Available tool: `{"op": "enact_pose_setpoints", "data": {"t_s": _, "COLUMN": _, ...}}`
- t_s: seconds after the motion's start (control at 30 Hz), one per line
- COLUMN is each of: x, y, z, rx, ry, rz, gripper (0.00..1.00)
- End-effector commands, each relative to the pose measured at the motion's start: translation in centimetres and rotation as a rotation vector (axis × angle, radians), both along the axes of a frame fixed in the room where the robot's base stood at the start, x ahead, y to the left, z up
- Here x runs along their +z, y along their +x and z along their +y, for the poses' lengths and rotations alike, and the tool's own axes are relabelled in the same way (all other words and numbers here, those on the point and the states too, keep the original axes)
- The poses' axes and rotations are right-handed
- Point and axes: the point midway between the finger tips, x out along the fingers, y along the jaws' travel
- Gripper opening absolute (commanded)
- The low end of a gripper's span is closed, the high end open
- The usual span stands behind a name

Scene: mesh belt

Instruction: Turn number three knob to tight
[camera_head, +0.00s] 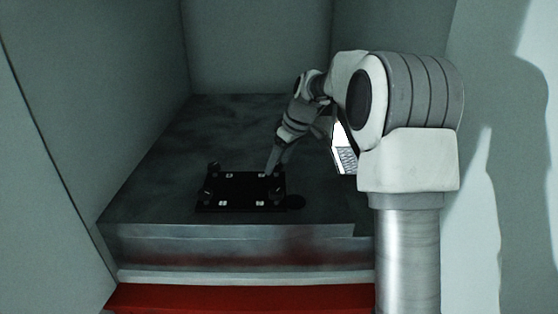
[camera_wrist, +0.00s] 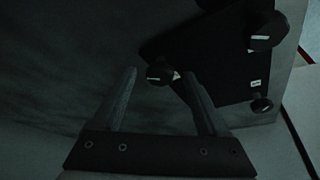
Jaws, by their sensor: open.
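A black panel (camera_head: 243,187) lies on the dark table, with knobs at its corners and small white labels. It also shows in the wrist view (camera_wrist: 205,55). My gripper (camera_head: 270,172) is at the panel's far right corner. In the wrist view my gripper (camera_wrist: 158,76) is open, with one dark round knob (camera_wrist: 158,71) between its fingertips. That knob has a pale mark on its top; I cannot tell whether the fingers touch it. Two other knobs show in the wrist view, one large (camera_wrist: 268,30) and one lower down (camera_wrist: 262,104). The label numbers are too small to read.
The dark table top (camera_head: 160,150) is mostly clear around the panel. Walls enclose it at left, back and right. A red strip (camera_head: 240,298) runs along the front below the table edge. A white object with a grid (camera_head: 345,150) shows partly behind my arm.

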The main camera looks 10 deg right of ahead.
Motion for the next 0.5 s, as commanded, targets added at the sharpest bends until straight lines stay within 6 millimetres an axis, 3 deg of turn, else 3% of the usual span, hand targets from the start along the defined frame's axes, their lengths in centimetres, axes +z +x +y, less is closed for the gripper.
{"op": "enact_pose_setpoints", "data": {"t_s": 0.27, "x": -0.10, "y": 0.03, "z": 0.04, "rx": 0.000, "ry": 0.000, "rz": 0.000, "gripper": 0.74}}
{"op": "enact_pose_setpoints", "data": {"t_s": 0.5, "x": -0.08, "y": 0.03, "z": 0.04, "rx": 0.000, "ry": 0.000, "rz": 0.000, "gripper": 0.31}}
